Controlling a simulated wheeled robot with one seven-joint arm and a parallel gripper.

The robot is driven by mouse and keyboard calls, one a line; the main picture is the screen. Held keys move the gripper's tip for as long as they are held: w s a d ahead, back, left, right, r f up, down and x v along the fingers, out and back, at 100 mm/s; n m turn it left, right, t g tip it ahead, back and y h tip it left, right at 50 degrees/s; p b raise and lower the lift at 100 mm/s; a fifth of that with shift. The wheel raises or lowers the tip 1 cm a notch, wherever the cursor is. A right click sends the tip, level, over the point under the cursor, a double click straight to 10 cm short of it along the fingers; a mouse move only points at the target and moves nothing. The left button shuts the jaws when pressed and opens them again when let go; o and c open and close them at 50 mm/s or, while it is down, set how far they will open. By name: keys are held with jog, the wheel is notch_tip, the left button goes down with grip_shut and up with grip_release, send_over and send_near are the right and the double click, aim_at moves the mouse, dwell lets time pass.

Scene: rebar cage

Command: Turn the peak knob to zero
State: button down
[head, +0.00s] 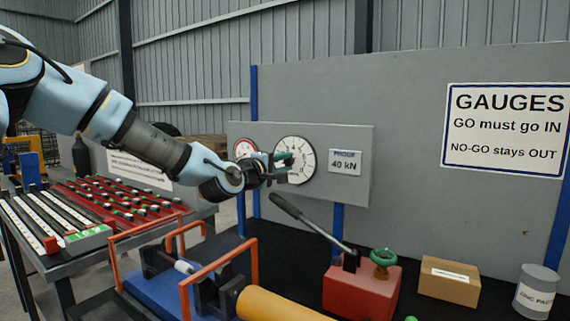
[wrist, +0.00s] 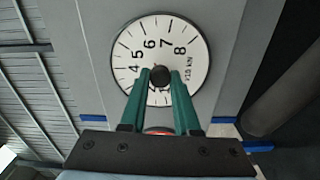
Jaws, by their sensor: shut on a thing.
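The gauge (head: 303,168) has a round white dial on a grey panel. In the wrist view the dial (wrist: 190,50) shows numbers from about 4 to 8 and "x10 kN". The black peak knob (wrist: 160,77) is at the dial's centre. My gripper (head: 284,161) reaches the dial from the left in the head view. Its two green fingers (wrist: 160,82) are closed on the knob, one on each side. The knob and fingers cover the lower middle of the dial, and I cannot make out the pointers clearly.
A second gauge (head: 245,149) with a red mark sits left, partly behind my arm. A "PROOF 40 kN" plate (head: 345,162) is right of the dial. Below stand a red pump (head: 360,290) with a raised black lever (head: 310,222), a cardboard box (head: 449,281) and a grey can (head: 536,290).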

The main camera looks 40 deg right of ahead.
jog(key=shift+n, duration=0.6)
jog(key=c, duration=0.6)
grip_release()
jog(key=shift+c, duration=0.2)
jog(key=b+v, duration=0.2)
jog(key=v, duration=0.8)
jog(key=shift+a, duration=0.4)
